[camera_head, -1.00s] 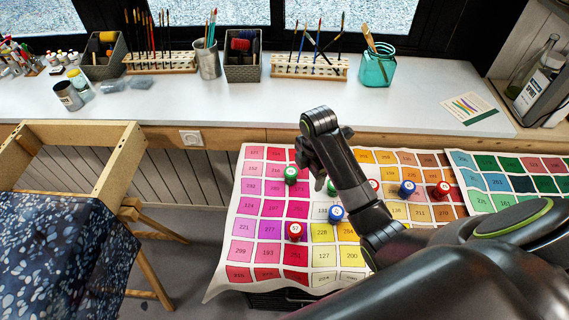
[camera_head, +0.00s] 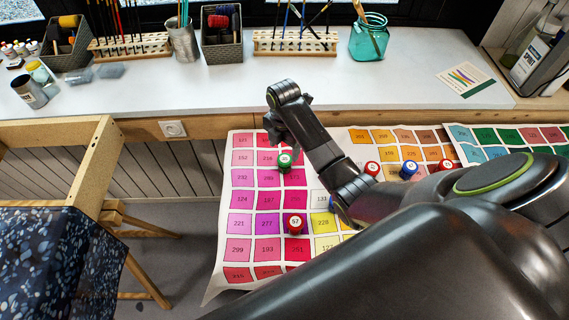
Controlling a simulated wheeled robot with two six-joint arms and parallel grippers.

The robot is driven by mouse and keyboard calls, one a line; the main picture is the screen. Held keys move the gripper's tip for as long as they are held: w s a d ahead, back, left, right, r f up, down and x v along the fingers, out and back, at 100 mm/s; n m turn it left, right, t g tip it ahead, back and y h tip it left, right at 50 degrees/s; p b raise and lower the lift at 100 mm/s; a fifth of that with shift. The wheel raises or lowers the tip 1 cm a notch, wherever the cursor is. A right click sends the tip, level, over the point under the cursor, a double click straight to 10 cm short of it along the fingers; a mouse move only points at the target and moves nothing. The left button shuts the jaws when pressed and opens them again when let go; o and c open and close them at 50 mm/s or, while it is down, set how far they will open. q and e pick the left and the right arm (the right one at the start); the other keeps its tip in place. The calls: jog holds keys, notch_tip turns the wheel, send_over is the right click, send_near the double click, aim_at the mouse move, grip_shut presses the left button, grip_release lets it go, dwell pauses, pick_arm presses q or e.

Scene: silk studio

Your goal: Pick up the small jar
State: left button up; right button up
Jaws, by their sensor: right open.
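Several small paint jars with numbered coloured lids stand on the colour chart (camera_head: 240,250). A green-lidded jar (camera_head: 285,161) stands near the top left of the chart, and a red-lidded jar (camera_head: 295,223) stands lower down. Two more red-lidded jars (camera_head: 372,168) (camera_head: 446,165) and a blue-lidded one (camera_head: 408,169) stand right of my right arm. My right gripper (camera_head: 274,137) is open and points down just above and left of the green-lidded jar in the picture. I see nothing held in it. My arm hides the middle of the chart. My left gripper is out of view.
The white counter (camera_head: 200,105) runs behind the chart, with brush racks (camera_head: 295,42), dark baskets (camera_head: 222,48) and a teal glass jar (camera_head: 368,42). A wooden frame (camera_head: 60,133) and a speckled dark cloth (camera_head: 50,255) are at left.

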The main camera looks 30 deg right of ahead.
aim_at(285, 158)
jog(key=shift+s+f, duration=0.15)
jog(key=shift+f, duration=1.3)
jog(key=f, duration=0.1)
jog(key=f+p, duration=0.1)
jog(key=f, duration=0.1)
jog(key=shift+s+d+f, duration=0.1)
jog(key=shift+s+f, duration=0.05)
jog(key=shift+s, duration=0.05)
jog(key=shift+f, duration=0.65)
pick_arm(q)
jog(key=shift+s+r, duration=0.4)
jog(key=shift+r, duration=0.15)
pick_arm(e)
jog(key=shift+c, duration=0.4)
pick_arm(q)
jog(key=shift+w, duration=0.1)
pick_arm(e)
jog(key=c, duration=1)
jog(key=shift+r, duration=0.1)
